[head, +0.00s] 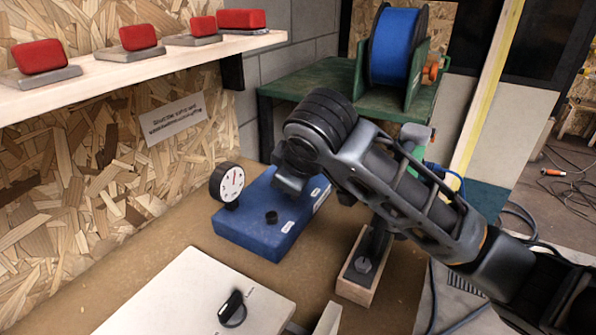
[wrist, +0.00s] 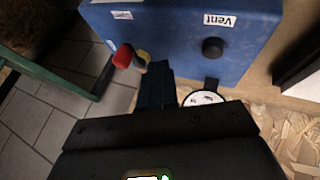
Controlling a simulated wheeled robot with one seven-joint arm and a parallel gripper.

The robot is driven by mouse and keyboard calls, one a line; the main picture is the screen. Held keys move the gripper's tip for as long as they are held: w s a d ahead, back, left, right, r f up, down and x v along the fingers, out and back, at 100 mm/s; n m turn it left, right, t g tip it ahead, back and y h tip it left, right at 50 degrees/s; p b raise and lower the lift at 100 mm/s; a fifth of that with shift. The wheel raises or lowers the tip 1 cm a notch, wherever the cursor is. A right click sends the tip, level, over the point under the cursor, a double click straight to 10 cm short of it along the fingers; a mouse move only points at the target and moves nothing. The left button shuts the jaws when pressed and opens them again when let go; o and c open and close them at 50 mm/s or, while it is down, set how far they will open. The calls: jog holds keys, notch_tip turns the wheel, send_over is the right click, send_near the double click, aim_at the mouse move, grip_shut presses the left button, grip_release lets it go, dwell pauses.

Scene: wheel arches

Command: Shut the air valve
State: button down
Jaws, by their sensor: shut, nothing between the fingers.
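A blue box (head: 262,225) stands on the bench with a round white gauge (head: 231,183) at its left and a black knob (head: 271,217) on top. The wrist view shows the box (wrist: 180,45) with a knob (wrist: 212,47) beside a "Vent" label. A small red and yellow part (wrist: 124,56), possibly the air valve, sits at the box's edge. My gripper (wrist: 157,72) is shut and empty, its tips close to this part; I cannot tell whether they touch. In the head view my wrist hides the box's far right side and that part.
A wooden block with a grey fitting (head: 356,268) stands right of the box. A pale panel with a black switch (head: 200,300) lies in front. A shelf (head: 130,70) with red blocks hangs at the left. A green stand holds a blue reel (head: 396,45) behind.

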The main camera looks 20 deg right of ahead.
jog(key=shift+w+d+f+p, duration=0.2)
jog(key=shift+w+d+f, duration=0.1)
jog(key=shift+w+d, duration=0.55)
jog(key=shift+w+d+f+p, duration=0.25)
jog(key=shift+w+d, duration=0.35)
jog(key=shift+w, duration=0.3)
jog(key=shift+d, duration=0.1)
